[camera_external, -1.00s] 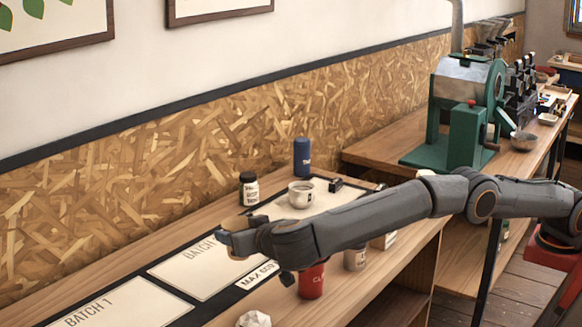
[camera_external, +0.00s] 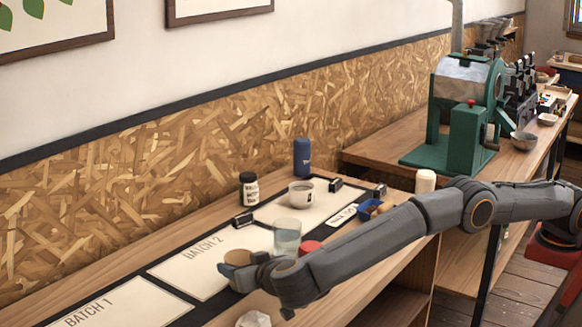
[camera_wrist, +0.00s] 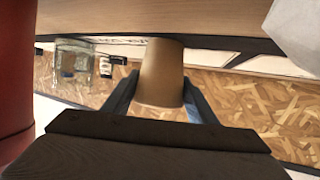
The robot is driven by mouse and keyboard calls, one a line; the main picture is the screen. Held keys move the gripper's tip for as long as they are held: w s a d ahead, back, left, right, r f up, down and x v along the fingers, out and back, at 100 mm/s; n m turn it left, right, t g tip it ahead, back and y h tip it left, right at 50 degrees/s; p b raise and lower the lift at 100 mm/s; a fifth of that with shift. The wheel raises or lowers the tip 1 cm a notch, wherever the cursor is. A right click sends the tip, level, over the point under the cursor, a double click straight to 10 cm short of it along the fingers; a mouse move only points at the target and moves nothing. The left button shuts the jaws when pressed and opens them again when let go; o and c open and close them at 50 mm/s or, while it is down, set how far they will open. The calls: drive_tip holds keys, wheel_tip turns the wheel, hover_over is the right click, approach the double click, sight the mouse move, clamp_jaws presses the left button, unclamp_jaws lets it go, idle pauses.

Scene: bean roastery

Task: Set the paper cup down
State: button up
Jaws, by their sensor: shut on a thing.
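The brown paper cup (camera_external: 237,257) shows beside my gripper (camera_external: 252,273) in the external view, in front of the BATCH 2 panel (camera_external: 195,268). In the wrist view, my gripper (camera_wrist: 160,98) is shut on the paper cup (camera_wrist: 161,68), with one finger on each side. The cup's lower part and its contact with the counter are hidden, so I cannot tell whether it touches down.
A clear glass (camera_external: 287,235) and a red can (camera_external: 310,247) stand close behind my arm. A crumpled white paper (camera_external: 254,319) lies in front. The BATCH 1 panel (camera_external: 130,305) is clear.

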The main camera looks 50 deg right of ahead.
drive_tip(key=shift+f, duration=0.15)
drive_tip(key=o, duration=1.1)
drive_tip(key=shift+r, duration=0.2)
drive_tip(key=shift+s+a+r, duration=0.1)
drive_tip(key=shift+s+a, duration=0.05)
drive_tip(key=shift+s, duration=0.1)
drive_tip(key=b+v, duration=0.1)
drive_tip(key=v, duration=1)
drive_tip(key=shift+s, duration=0.2)
